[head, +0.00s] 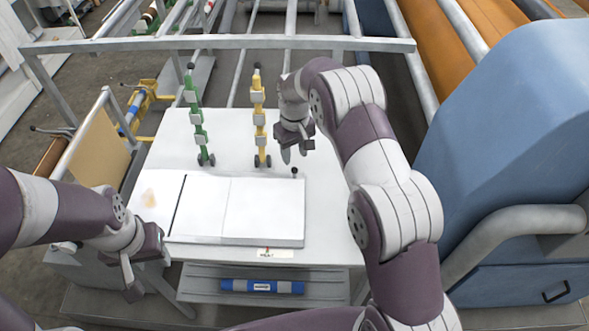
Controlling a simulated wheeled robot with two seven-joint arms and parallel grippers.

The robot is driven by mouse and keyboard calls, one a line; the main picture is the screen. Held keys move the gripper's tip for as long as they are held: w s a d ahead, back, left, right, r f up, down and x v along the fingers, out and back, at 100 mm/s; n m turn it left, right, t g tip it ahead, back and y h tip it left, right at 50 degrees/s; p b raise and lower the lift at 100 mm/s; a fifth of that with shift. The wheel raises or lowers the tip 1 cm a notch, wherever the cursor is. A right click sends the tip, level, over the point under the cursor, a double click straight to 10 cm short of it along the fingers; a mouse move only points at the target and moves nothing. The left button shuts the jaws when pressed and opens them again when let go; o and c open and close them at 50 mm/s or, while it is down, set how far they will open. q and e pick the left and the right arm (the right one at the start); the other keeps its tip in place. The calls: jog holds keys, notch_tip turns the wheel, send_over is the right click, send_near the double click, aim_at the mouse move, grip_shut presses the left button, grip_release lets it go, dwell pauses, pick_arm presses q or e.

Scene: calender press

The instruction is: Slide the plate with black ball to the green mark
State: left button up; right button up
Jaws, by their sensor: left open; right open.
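A white plate (262,210) lies on the white table (325,215), beside another white panel with a dark line along it. A small black ball (294,170) on a short stem stands at the plate's back right corner. My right gripper (295,154) is open, pointing down just behind and above the ball, apart from it. My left gripper (132,275) is open and empty at the table's front left. A green upright piece (195,120) with a black ball on top stands at the back left of the table; I cannot make out a separate green mark.
A yellow upright piece (258,120) with a black top stands right of the green one. A small label (275,253) is at the front edge. A blue roll (262,286) lies on a lower shelf. A large blue housing (510,150) blocks the right side.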

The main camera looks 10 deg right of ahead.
jog(key=shift+r, duration=0.95)
pick_arm(q)
jog(key=shift+r+p, duration=0.3)
jog(key=shift+p, duration=0.35)
pick_arm(e)
notch_tip(320, 180, up, 3)
pick_arm(q)
jog(key=shift+w+f+b, duration=0.1)
jog(key=shift+f+b, duration=2.4)
pick_arm(e)
jog(key=s+d+m+t, duration=0.1)
jog(key=s+d+m, duration=0.1)
jog(key=s, duration=2.4)
jog(key=shift+d+f+m, duration=0.2)
jog(key=shift+d+m, duration=0.15)
jog(key=shift+m, duration=0.35)
